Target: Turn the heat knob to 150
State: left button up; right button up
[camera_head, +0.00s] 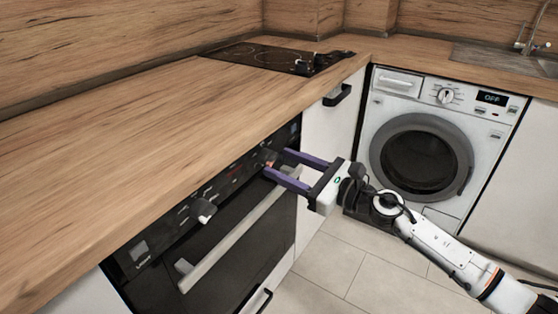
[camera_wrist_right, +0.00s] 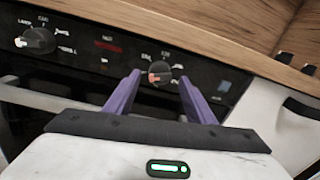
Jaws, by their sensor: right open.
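The oven (camera_head: 240,240) has a black control panel below the counter. Its right-hand knob (camera_wrist_right: 159,74), dark with a reddish mark, has printed labels around it; the numbers are too small to read surely. My right gripper (camera_head: 271,163) is open, its two purple fingers pointing at the panel. In the right wrist view the knob shows between the fingertips (camera_wrist_right: 160,77); I cannot tell whether either touches it. In the head view the fingers partly hide this knob. A second knob (camera_head: 203,211) with a light pointer sits further left, also seen in the right wrist view (camera_wrist_right: 36,41).
The oven's pale bar handle (camera_head: 240,232) runs below the panel, near my right gripper. The wooden counter (camera_head: 130,140) overhangs above. A black hob (camera_head: 275,57) lies at the back, and a washing machine (camera_head: 413,150) stands at right. The counter's front is clear.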

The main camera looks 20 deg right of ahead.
jog(key=shift+x, duration=1)
jog(key=shift+c, duration=0.3)
jog(key=c, duration=1)
jog(key=shift+o, duration=0.2)
